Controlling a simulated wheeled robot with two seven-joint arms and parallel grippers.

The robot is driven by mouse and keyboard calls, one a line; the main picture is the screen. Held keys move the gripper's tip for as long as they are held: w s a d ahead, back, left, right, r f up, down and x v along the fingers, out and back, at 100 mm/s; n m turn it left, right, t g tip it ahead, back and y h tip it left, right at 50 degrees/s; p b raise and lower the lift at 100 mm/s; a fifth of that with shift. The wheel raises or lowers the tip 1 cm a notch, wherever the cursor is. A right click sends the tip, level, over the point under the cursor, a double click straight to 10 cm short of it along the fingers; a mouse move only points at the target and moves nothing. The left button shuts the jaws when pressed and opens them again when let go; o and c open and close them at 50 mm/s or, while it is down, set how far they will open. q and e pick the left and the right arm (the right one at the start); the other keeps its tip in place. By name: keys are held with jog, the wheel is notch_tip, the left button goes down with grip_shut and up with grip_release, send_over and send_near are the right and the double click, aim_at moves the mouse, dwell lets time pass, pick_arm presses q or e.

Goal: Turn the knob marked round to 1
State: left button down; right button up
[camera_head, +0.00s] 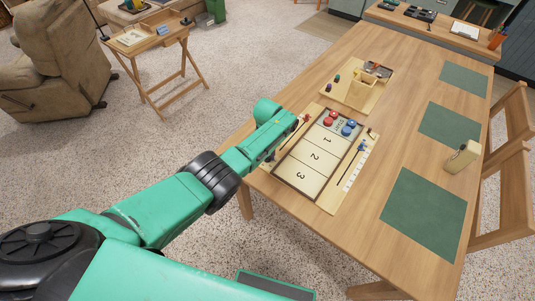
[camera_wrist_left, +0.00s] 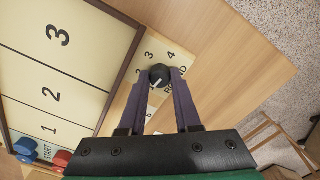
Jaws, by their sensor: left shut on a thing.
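The knob (camera_wrist_left: 159,73) is small, round and black with a pale line on top; I cannot tell which number the line points at. It sits on a pale wooden strip with numbers around it and the word ROUND beside it, partly covered by a finger. My left gripper (camera_wrist_left: 160,80) is shut on the knob, one dark finger on each side. In the head view my left gripper (camera_head: 296,122) reaches the near left edge of the game board (camera_head: 325,205), and the knob is hidden there.
Lanes 1, 2 and 3 lie beside the strip, with red pucks (camera_head: 328,119) and blue pucks (camera_head: 347,129) at the START end. A wooden box (camera_head: 362,95) stands behind.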

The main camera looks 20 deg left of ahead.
pick_arm(q)
jog(key=shift+w+r+n, duration=0.1)
jog(key=shift+n, duration=0.9)
jog(key=c, duration=0.6)
grip_release()
notch_tip(320, 180, up, 7)
jog(key=p, duration=0.3)
jog(key=shift+r, duration=0.1)
notch_tip(320, 180, up, 7)
jog(key=shift+r, duration=0.15)
